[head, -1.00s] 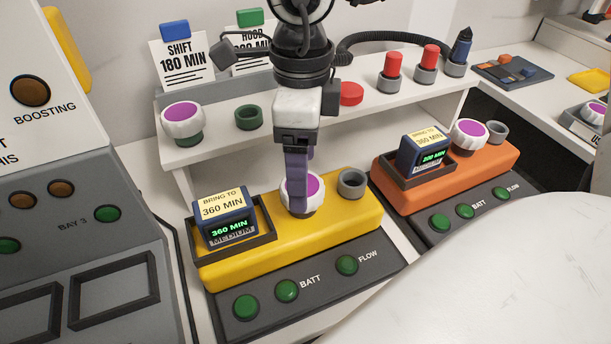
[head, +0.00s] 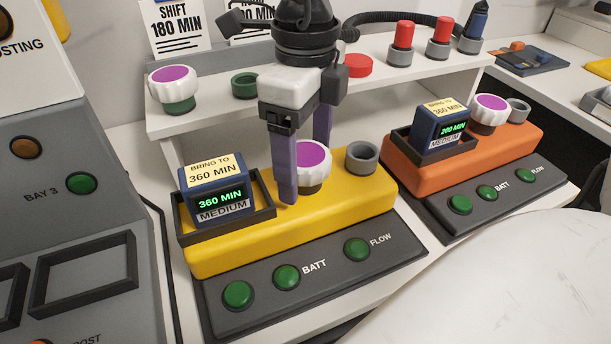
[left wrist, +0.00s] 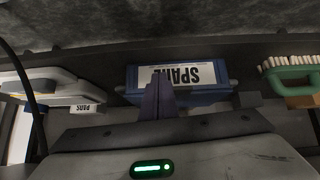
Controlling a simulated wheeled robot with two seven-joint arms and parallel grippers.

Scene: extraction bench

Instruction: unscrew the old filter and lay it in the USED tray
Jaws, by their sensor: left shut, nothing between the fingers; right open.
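A round white filter with a purple top (head: 313,160) sits on the yellow unit (head: 345,200), beside an empty grey socket (head: 362,157). My right gripper (head: 304,165) is open and points down at this filter. One finger is at the filter's front left, the other behind it; I cannot tell if either touches. Similar filters sit on the orange unit (head: 489,112) and on the shelf's green base (head: 175,88). A grey tray (head: 599,100) is cut off at the right edge, with no label readable. In the left wrist view my left gripper (left wrist: 158,100) is shut and empty.
A blue display block (head: 217,190) stands in the yellow unit's holder, left of the filter. The white shelf (head: 210,119) behind carries red-capped parts (head: 403,36). A blue SPARE bin (left wrist: 185,78) and a brush (left wrist: 291,66) show in the left wrist view.

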